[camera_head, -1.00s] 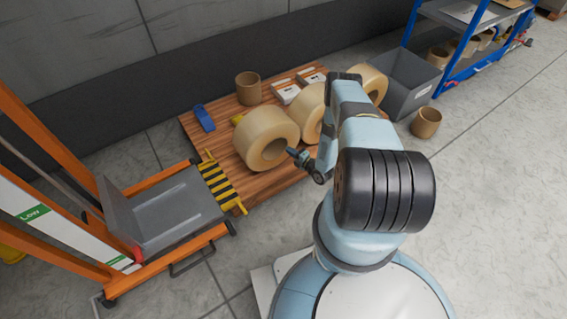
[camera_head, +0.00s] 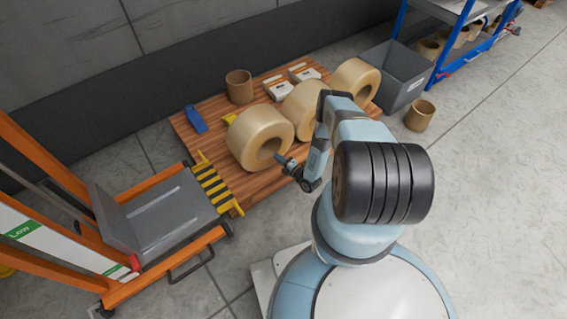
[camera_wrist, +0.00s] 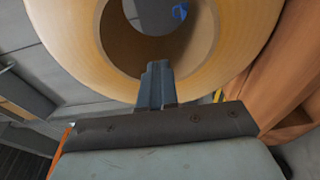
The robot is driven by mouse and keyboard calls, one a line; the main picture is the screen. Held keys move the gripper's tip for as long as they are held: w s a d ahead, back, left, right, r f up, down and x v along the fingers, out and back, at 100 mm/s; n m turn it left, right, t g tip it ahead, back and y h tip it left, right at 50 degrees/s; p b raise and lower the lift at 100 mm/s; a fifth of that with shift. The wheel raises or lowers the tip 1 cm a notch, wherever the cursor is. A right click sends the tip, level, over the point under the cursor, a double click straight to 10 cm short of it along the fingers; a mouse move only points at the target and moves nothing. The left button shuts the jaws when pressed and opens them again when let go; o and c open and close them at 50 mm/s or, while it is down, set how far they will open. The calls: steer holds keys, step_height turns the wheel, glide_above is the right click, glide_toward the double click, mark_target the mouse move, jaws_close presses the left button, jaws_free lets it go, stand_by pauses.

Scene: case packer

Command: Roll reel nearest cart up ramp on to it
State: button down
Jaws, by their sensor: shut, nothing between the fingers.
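Three large tan reels stand on edge in a row on a wooden pallet (camera_head: 258,204). The reel nearest the cart (camera_head: 248,134) is at the left end of the row; its hollow core faces me and fills much of the wrist view (camera_wrist: 252,55). The orange cart (camera_head: 187,254) has a grey plate (camera_head: 165,214) and a black-and-yellow striped ramp (camera_head: 214,187) between it and the pallet. My gripper (camera_head: 282,160) is shut and empty, in front of the reel's core. In the wrist view my gripper (camera_wrist: 157,70) points at the core opening; whether it touches is unclear.
The other two reels (camera_head: 302,108) (camera_head: 355,80) stand to the right. A grey bin (camera_head: 402,92), a loose core (camera_head: 420,115) and a blue rack (camera_head: 460,67) are at right.

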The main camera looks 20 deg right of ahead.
steer(key=x, duration=0.4)
steer(key=d+x, duration=0.1)
steer(key=x, duration=0.3)
steer(key=w+d+x, duration=0.1)
steer(key=x, duration=0.3)
steer(key=shift+w+f, duration=0.1)
steer(key=shift+a, duration=0.15)
steer(key=shift+s+a, duration=0.5)
steer(key=shift+a, duration=1.05)
steer(key=shift+s+a, duration=0.55)
steer(key=shift+a, duration=0.95)
steer(key=shift+s+a, duration=0.5)
steer(key=shift+a, duration=1.05)
steer(key=shift+a, duration=0.1)
steer(key=s+a, duration=0.3)
steer(key=a, duration=0.6)
steer(key=shift+s+a, duration=0.1)
steer(key=shift+a, duration=0.15)
